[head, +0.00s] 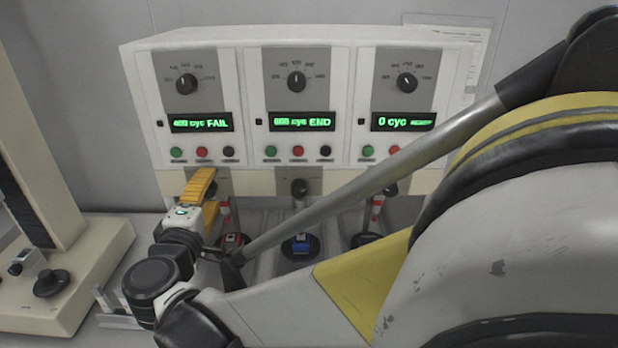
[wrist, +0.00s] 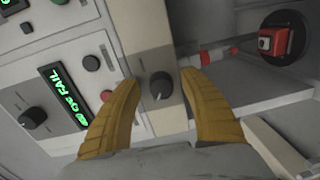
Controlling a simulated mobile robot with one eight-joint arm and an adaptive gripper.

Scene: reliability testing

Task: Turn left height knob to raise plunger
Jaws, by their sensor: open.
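The left height knob (wrist: 160,86) is black with a pale pointer mark, on the beige strip below the left panel. In the wrist view it sits between the two yellow fingers of my open gripper (wrist: 161,82), with a gap on both sides. In the head view my gripper (head: 206,198) is in front of the left station and hides this knob. The left plunger (head: 225,208) has red and white bands. It also shows in the wrist view (wrist: 213,57), with its tip near a red switch (wrist: 274,42) in a dark round holder.
The white tester (head: 255,100) has three panels; the left display (head: 201,123) ends in FAIL. The middle knob (head: 299,187) and a blue switch (head: 300,243) are to the right. A beige stand (head: 75,270) is at left. My arm crosses the right side.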

